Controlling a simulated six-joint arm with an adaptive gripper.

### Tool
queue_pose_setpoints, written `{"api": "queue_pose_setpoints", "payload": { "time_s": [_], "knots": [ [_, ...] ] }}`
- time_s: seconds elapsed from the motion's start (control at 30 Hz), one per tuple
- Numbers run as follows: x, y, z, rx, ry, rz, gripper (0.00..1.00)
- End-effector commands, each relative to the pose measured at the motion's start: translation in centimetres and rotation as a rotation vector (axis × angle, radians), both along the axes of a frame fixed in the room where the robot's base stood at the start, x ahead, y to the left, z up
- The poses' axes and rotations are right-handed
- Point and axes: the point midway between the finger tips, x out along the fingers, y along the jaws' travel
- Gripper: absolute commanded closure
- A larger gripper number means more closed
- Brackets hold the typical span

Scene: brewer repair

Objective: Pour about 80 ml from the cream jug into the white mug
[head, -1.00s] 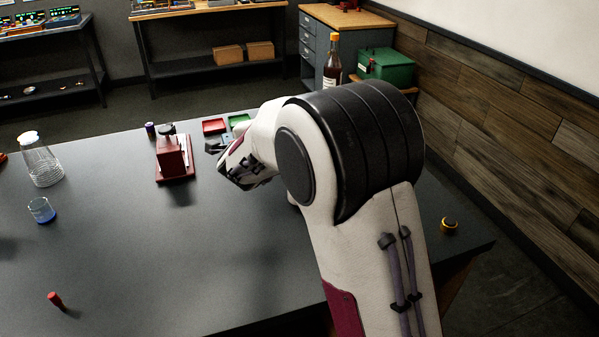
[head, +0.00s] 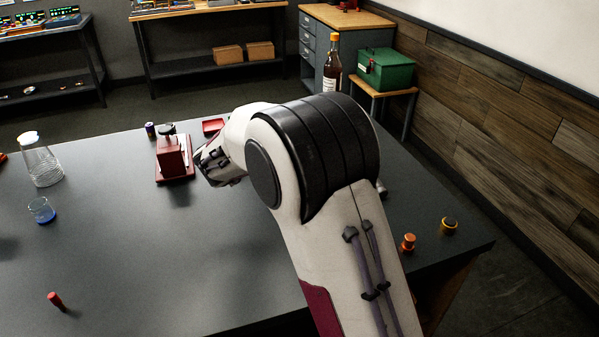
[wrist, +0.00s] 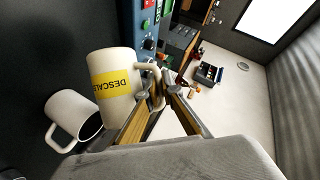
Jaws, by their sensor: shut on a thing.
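The cream jug (wrist: 112,62) with a yellow label reading "DESCALE" fills the middle left of the wrist view. My gripper (wrist: 166,92) is shut on its handle, at the jug's right side. The white mug (wrist: 66,112) shows left of the jug and a little lower in that view, its dark opening facing the lower right of the picture. The jug overlaps the mug's edge there, and I cannot tell the gap between them. No liquid is visible. In the head view my arm hides the jug and the mug.
In the head view, a dark red device (head: 172,158), a glass carafe (head: 42,166) and a beaker with blue liquid (head: 42,211) stand at the left. An orange knob (head: 408,242) and a yellow-black knob (head: 449,225) are at the right. The front left tabletop is mostly clear.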

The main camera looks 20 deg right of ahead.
Motion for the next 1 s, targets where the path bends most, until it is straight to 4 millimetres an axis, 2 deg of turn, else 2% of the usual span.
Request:
{"api": "queue_pose_setpoints", "payload": {
  "time_s": [0.57,1.0],
  "knots": [
    [0.0,0.0,0.1,-0.005,0.001,0.0,1.0],
    [0.4,0.5,-1.0,-0.077,0.058,0.002,1.0]
  ]
}}
